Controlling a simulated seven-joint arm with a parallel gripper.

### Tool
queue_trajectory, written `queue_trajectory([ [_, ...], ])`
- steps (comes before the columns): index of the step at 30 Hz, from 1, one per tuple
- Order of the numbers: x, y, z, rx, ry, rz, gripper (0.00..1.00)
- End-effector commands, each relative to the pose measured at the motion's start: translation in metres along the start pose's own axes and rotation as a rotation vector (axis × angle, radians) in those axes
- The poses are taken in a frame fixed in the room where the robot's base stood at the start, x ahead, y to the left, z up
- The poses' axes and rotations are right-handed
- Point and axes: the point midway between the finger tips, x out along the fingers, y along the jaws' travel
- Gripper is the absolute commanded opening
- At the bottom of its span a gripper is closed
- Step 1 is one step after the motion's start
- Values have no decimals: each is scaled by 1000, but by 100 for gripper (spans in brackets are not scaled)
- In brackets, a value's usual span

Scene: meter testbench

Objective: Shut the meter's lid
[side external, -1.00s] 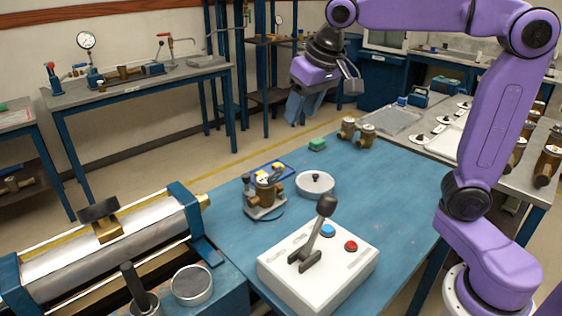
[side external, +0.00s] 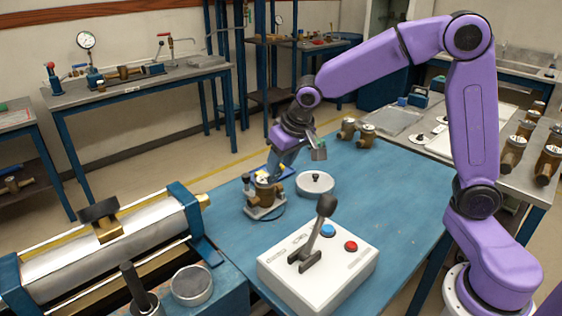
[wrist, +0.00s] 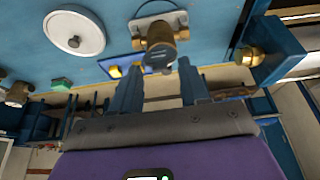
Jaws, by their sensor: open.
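The brass meter (side external: 264,192) stands in a grey holder on the blue table, left of the middle. In the wrist view the meter (wrist: 160,36) is ahead of my fingers, with a dark rounded part at its near end. I cannot tell for sure which part is the lid or how far open it stands. My gripper (side external: 277,170) is tilted down just behind and above the meter. In the wrist view my gripper (wrist: 159,72) is open and empty, one finger on each side of the meter's near end. I cannot tell whether it touches.
A white round disc with a black knob (side external: 315,184) lies right of the meter. A white control box (side external: 318,270) with a lever stands in front. A blue tray with yellow pieces (wrist: 122,66) is close to the fingers. A steel cylinder bench (side external: 110,250) fills the left front.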

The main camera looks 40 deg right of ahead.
Motion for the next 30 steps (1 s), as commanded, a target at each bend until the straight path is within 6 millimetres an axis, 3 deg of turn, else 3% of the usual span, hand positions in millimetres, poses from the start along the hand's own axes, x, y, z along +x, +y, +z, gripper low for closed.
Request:
queue_trajectory([
  [11, 6, 0, 0, 0, 1, -1, 45],
  [12, 6, 0, 0, 0, 1, -1, 41],
  [16, 6, 0, 0, 0, 1, -1, 0],
  [30, 6, 0, -7, 1, -64, -1, 0],
])
